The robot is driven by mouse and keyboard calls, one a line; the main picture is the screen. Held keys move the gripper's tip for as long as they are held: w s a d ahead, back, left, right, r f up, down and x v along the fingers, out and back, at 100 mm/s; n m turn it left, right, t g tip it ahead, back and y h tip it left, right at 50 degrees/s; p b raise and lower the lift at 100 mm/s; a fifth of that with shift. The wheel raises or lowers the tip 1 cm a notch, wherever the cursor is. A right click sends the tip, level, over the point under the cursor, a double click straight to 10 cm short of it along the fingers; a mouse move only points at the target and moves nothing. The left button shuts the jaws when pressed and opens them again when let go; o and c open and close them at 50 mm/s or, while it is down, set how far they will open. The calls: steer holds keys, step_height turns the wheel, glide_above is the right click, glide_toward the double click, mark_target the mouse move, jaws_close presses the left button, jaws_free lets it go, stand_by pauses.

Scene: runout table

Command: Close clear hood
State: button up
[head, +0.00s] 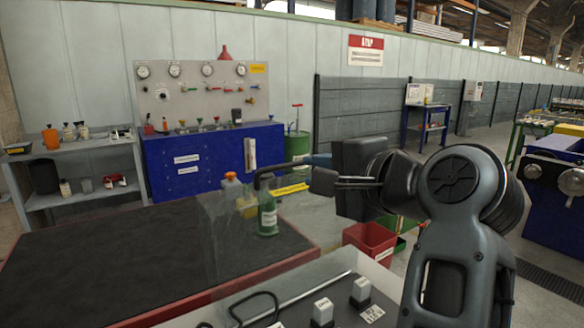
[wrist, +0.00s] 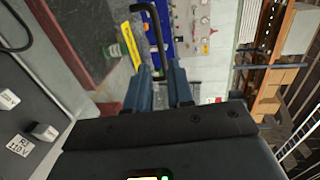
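The clear hood (head: 222,240) is a see-through, slightly smoky panel standing up at the right part of the dark-topped table in the head view. A black bar handle (head: 268,177) shows at its upper edge, beside a yellow label strip (head: 291,189). The wrist view also shows the bent handle (wrist: 155,25) and the strip (wrist: 134,52). My gripper (head: 318,172) is at the handle's right end. In the wrist view its two blue fingers (wrist: 161,78) stand apart, with the handle's near end reaching between their tips. Contact cannot be told. The hood's lower edge is unclear.
The dark-topped table (head: 100,270) with a red edge fills the lower left. A green bottle (head: 267,217) shows near the hood. A grey panel (head: 300,300) with white switches lies in front. A red bin (head: 369,243) stands beyond it, below my arm.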

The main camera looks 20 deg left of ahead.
mark_target(289, 168)
steer(key=x, duration=0.7)
steer(key=shift+w+a+f+p, duration=0.1)
steer(key=shift+w+a+p, duration=0.05)
steer(key=shift+a+p, duration=0.2)
steer(key=shift+d, duration=0.1)
jaws_close()
stand_by(1.0)
